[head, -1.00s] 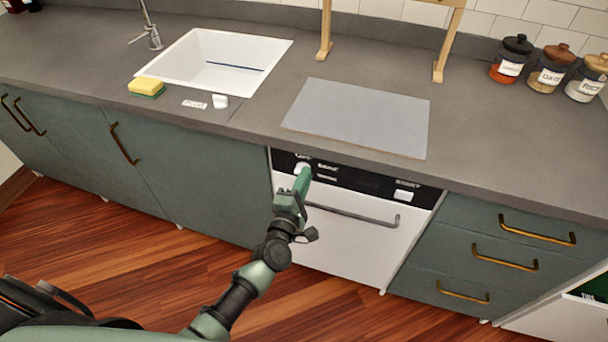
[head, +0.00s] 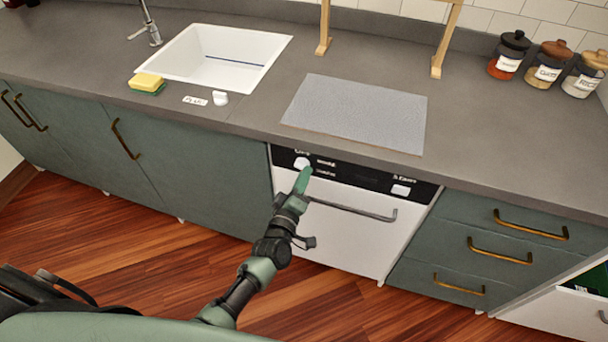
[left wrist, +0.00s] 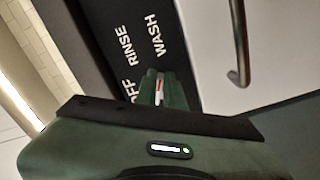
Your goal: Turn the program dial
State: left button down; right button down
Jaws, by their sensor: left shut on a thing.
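The white program dial (head: 302,163) sits at the left of the black control panel on the white dishwasher front. My left gripper (head: 306,174) reaches up to it from below, with its green fingers at the dial. In the left wrist view the fingers (left wrist: 154,86) are shut on the dial; a narrow white piece with a red mark (left wrist: 160,88) shows between them. The words OFF, RINSE and WASH (left wrist: 158,33) are printed on the panel beside the fingers. Most of the dial is hidden there by the fingers. My right gripper is not in view.
A bar handle (head: 352,211) crosses the dishwasher door just below the panel. A white button (head: 401,190) is at the panel's right. The counter edge overhangs above. A grey board (head: 355,113), a sponge (head: 147,83) and a small white knob (head: 220,98) lie on the counter.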

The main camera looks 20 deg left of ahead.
pick_arm(q)
jog(key=shift+f+m, duration=0.15)
jog(key=shift+m, duration=0.15)
jog(key=c, duration=1.5)
grip_release()
jog(key=s, duration=0.7)
jog(key=shift+s+a, duration=0.15)
jog(key=shift+s, duration=0.25)
